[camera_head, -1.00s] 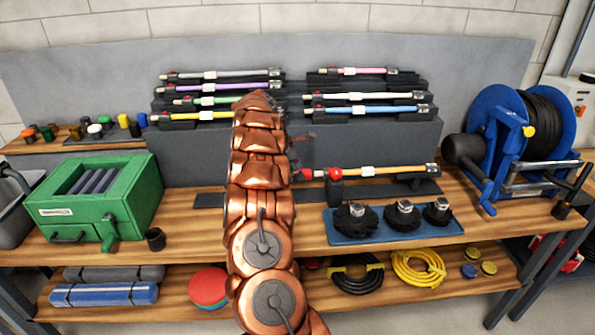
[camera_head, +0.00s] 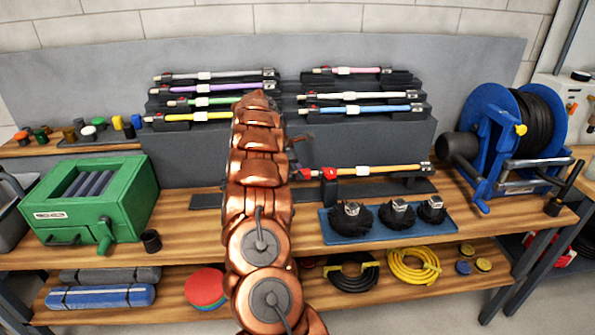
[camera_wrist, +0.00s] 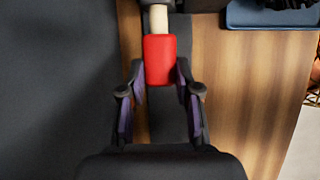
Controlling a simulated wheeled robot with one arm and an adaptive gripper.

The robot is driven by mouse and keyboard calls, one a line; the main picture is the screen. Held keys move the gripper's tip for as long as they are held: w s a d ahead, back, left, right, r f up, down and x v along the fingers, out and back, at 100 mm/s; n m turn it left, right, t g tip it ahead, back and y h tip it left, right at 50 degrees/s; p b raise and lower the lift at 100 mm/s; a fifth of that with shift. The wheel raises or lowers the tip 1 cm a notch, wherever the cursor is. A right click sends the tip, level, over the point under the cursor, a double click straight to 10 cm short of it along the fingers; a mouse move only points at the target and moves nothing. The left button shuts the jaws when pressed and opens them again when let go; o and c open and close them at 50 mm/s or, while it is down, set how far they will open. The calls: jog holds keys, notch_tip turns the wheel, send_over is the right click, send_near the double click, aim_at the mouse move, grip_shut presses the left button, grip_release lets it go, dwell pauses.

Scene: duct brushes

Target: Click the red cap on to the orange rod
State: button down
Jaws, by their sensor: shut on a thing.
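The orange rod (camera_head: 392,169) lies level on a dark stand at the front of the rack in the head view. Its pale left end (camera_wrist: 157,18) shows at the top of the wrist view. The red cap (camera_wrist: 160,60) is between the two fingers of my gripper (camera_wrist: 160,72), which is shut on it. The cap is in line with the pale end and meets it in this view; how far it is pushed on I cannot tell. In the head view the red cap (camera_head: 303,174) shows just right of my arm, which hides most of the gripper.
Several other rods lie on the grey stepped rack (camera_head: 370,140) behind. A blue tray (camera_head: 345,237) with black brushes is at the front right. A green box (camera_head: 95,205) stands left, a blue hose reel (camera_head: 500,125) right. Bench wood is bare between tray and reel.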

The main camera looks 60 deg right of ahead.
jog(key=shift+s+d+p, duration=0.7)
jog(key=shift+s+d, duration=0.05)
jog(key=shift+s, duration=0.25)
dwell(0.4)
jog(key=c, duration=0.7)
grip_release()
